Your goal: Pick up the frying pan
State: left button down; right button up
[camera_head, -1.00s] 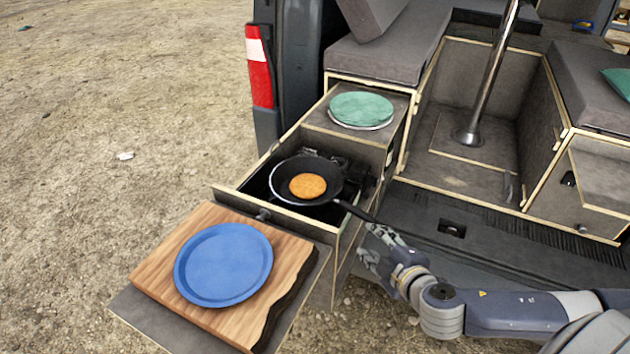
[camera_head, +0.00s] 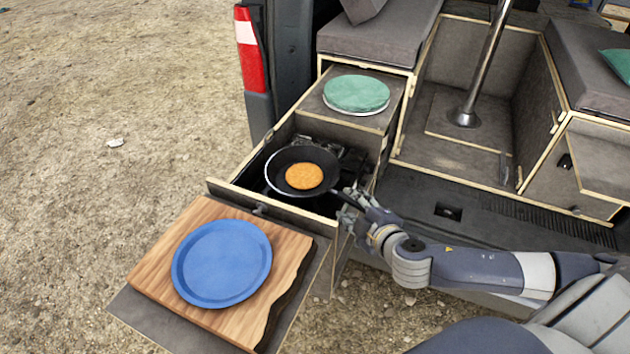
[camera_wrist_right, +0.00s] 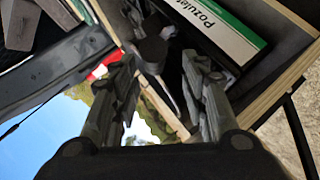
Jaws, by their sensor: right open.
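The black frying pan (camera_head: 282,181) sits on the stove in the pulled-out drawer, with a round golden-brown pancake (camera_head: 304,176) in it. Its handle points right, towards my right gripper (camera_head: 350,207), which is at the handle and hides much of it. The right gripper is open. In the right wrist view, its two fingers (camera_wrist_right: 158,80) stand apart, with a dark rounded part between and beyond them; I cannot tell whether this is the pan's handle. My left gripper is not in view.
A blue plate (camera_head: 222,264) lies on a wooden board (camera_head: 160,265) in front of the drawer. A green round item (camera_head: 357,93) lies behind the stove. A metal pole (camera_head: 485,65) stands in the van. The right wrist view shows a white-and-green box (camera_wrist_right: 215,30).

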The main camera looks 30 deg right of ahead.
aim_at(350, 201)
jog(key=x, duration=0.1)
jog(key=p+x, duration=0.1)
jog(key=x, duration=0.1)
jog(key=shift+w+d+r, duration=0.1)
jog(key=shift+d+r, duration=0.05)
jog(key=shift+r, duration=0.15)
jog(key=shift+x, duration=0.75)
jog(key=c, duration=0.8)
grip_shut()
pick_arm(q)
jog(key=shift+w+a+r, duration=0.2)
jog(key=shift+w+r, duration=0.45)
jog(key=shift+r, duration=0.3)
